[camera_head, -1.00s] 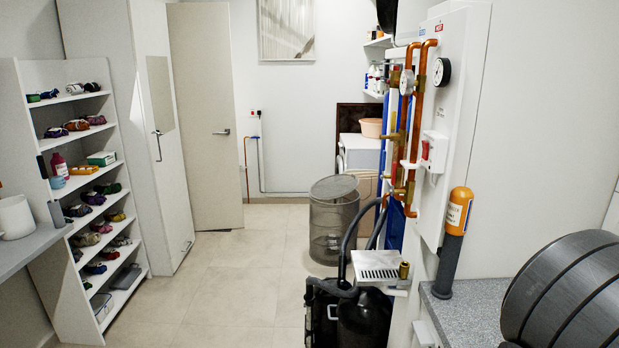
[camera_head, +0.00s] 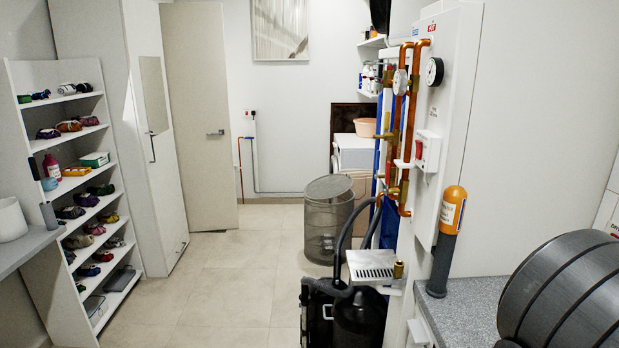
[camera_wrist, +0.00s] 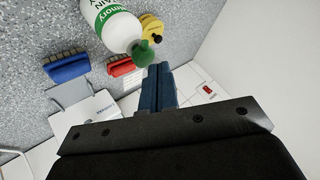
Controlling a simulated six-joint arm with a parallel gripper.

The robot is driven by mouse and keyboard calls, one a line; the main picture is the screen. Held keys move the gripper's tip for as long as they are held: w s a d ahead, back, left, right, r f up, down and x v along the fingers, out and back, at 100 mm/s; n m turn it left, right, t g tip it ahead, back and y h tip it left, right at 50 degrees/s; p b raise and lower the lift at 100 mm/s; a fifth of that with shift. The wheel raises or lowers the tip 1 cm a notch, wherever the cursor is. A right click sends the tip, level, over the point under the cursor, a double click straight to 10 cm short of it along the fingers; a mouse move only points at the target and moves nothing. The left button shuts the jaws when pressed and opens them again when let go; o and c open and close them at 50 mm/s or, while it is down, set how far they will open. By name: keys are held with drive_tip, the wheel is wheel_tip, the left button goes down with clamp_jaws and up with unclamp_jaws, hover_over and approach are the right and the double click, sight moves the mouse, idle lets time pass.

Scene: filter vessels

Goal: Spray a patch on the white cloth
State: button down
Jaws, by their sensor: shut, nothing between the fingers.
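My gripper (camera_wrist: 160,72) shows only in the wrist view, its two blue fingers together with nothing between them. A white bottle with a green label (camera_wrist: 112,24) and a green tip is at the top of that view, just beyond and left of the fingertips. The green tip overlaps the edge of the fingers in the picture; I cannot tell whether they touch. I cannot make out the white cloth for certain in either view.
In the wrist view, a blue brush (camera_wrist: 67,67), a red brush (camera_wrist: 121,66) and a yellow item (camera_wrist: 152,27) lie on a speckled grey surface (camera_wrist: 40,25). In the head view, shelves (camera_head: 70,130) stand left, a mesh bin (camera_head: 329,222) behind, with clear floor (camera_head: 225,270) between.

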drive_tip(key=shift+f, duration=0.5)
idle(0.3)
drive_tip(key=shift+r, duration=1.05)
drive_tip(key=shift+r, duration=3)
drive_tip(key=shift+f, duration=3.05)
